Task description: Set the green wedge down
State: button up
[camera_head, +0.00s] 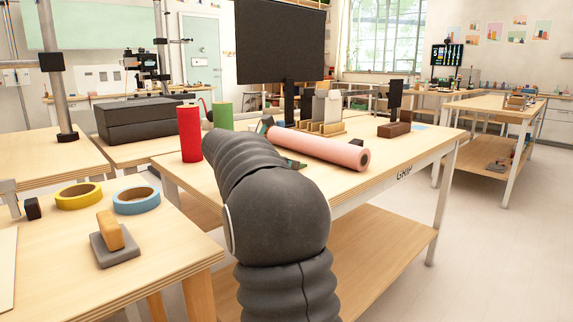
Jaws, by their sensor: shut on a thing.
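My dark, ribbed arm reaches forward from the bottom of the picture to the near part of the middle table (400,165). Its far end hides my gripper, so I cannot see the jaws or anything between them. I cannot clearly make out the green wedge. A small dark-green piece (293,160) shows at the right side of my arm, in front of a pink roll (320,148); I cannot tell whether it is the wedge.
A red cylinder (189,134) and a green cylinder (222,116) stand left of my arm. A black monitor (281,42) stands behind. The left table holds yellow tape (78,196), blue tape (136,200) and a block (110,230). The table's right part has bare room.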

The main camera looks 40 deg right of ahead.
jog(key=shift+f, duration=0.1)
jog(key=o, duration=1.1)
jog(key=shift+o, duration=0.2)
jog(key=shift+r, duration=0.2)
jog(key=p+v, duration=0.1)
jog(key=v, duration=1.1)
